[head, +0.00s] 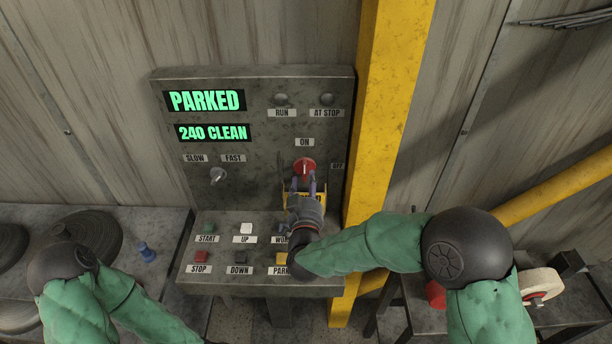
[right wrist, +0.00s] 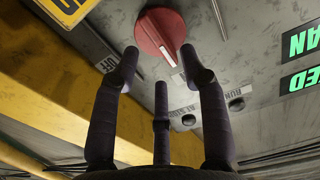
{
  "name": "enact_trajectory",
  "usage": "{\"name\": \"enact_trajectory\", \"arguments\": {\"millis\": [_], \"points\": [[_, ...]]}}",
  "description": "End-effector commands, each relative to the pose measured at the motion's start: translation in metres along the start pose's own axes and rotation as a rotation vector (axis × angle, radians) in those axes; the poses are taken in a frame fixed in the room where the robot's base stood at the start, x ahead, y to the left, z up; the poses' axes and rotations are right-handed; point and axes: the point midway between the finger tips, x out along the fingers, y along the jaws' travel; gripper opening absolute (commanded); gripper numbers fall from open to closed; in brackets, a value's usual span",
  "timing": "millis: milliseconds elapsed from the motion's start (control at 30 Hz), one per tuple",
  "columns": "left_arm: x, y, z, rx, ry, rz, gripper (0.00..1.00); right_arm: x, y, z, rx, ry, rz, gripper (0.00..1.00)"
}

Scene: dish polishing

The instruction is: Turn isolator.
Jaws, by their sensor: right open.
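The isolator is a round red knob (head: 305,165) on the upright grey panel, below the ON label (head: 304,142), with the OFF label (head: 337,166) to its right. It also shows in the right wrist view (right wrist: 160,30), where its white pointer line (right wrist: 168,56) points roughly towards the ON side. My right gripper (head: 303,184) is open and empty just in front of the knob. In the right wrist view its fingertips (right wrist: 159,60) are spread close to the knob's edge; I cannot tell whether they touch it. My left gripper is out of view.
The panel's displays (head: 206,100) read PARKED and 240 CLEAN. A slow/fast switch (head: 217,175) sits left of the isolator. Several push buttons (head: 246,229) lie on the sloped desk below. A yellow post (head: 390,110) stands close at right. Dark round discs (head: 88,237) lie on the left table.

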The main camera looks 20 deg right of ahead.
Motion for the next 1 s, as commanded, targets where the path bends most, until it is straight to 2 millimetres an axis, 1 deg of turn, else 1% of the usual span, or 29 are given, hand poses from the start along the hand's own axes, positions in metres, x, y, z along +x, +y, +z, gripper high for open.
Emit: {"name": "enact_trajectory", "arguments": {"millis": [33,100,233,400,633,667,700,767,800,833,1000], "points": [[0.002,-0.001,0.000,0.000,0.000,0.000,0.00,0.009,0.001,0.001,0.001,0.000,0.003,0.44],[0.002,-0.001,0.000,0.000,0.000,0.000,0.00,0.018,0.001,0.001,0.000,-0.001,0.002,0.44],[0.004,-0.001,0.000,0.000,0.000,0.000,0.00,0.031,0.000,0.001,0.000,0.000,0.001,0.44],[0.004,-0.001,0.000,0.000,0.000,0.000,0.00,0.038,0.000,0.000,-0.001,-0.001,-0.001,0.44],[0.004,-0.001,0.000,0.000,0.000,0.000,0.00,0.039,0.000,0.000,-0.001,-0.001,-0.001,0.44],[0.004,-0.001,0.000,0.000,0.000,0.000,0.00,0.038,0.000,0.000,-0.001,-0.001,-0.001,0.41],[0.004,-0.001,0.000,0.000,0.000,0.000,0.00,0.038,0.000,0.000,-0.001,-0.001,-0.001,0.30],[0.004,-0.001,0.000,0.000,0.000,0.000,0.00,0.038,0.000,0.000,-0.001,-0.001,-0.001,0.13],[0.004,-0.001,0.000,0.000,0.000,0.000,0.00,0.038,0.000,0.000,-0.001,-0.001,-0.001,0.01],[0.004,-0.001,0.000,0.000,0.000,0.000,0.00,0.038,0.000,0.000,0.000,-0.001,-0.001,0.00],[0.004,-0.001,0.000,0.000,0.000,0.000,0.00,0.038,0.000,0.000,0.000,-0.001,-0.001,0.00]]}}
